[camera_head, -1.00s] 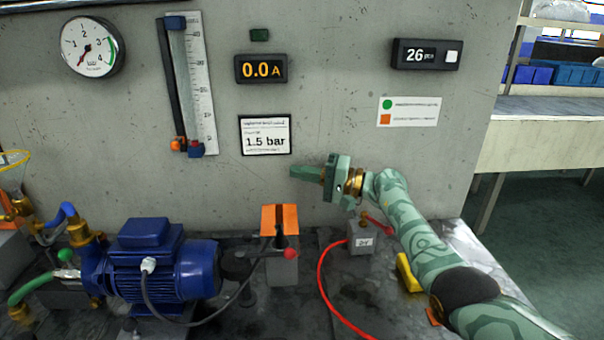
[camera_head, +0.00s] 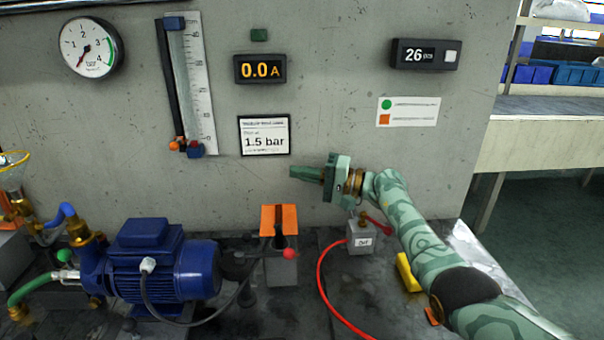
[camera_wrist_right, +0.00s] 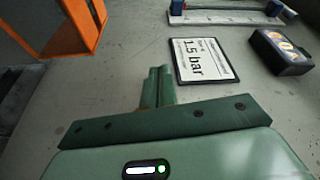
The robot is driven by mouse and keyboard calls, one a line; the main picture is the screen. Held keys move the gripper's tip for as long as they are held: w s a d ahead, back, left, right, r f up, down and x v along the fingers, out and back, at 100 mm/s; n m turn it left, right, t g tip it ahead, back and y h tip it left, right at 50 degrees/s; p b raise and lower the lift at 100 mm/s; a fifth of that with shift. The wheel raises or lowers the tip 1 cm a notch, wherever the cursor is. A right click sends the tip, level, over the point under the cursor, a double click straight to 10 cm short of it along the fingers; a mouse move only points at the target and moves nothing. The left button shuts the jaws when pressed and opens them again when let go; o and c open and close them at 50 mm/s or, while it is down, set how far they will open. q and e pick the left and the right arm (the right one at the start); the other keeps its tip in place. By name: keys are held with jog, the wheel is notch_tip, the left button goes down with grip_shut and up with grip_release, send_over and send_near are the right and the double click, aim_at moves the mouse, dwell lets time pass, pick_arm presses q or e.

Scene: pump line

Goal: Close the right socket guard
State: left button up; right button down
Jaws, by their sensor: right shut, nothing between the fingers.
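A grey block with orange guard pieces (camera_head: 268,220) stands at the foot of the wall, right of the blue motor. A dark gap shows between the left and right orange pieces. Whether either piece counts as closed I cannot tell. In the right wrist view an orange-edged box (camera_wrist_right: 88,45) shows at the upper left, cut by the frame. My right gripper (camera_head: 292,172) is shut and empty, in front of the wall, above and slightly right of the block and apart from it. Its fingers also show in the right wrist view (camera_wrist_right: 158,88). My left gripper is out of view.
A blue motor (camera_head: 150,270) with a dark cable stands left of the block. A red-ball lever (camera_head: 289,253) is at the block's front. A grey box (camera_head: 360,238) with a red handle and red hose is to the right. A yellow piece (camera_head: 407,272) lies beside my arm.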

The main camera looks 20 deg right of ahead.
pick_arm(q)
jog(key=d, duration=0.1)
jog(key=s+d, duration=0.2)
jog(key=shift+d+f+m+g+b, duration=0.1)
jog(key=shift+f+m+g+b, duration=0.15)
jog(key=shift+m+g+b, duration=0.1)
pick_arm(e)
jog(key=shift+s+a, duration=0.1)
jog(key=shift+s, duration=0.15)
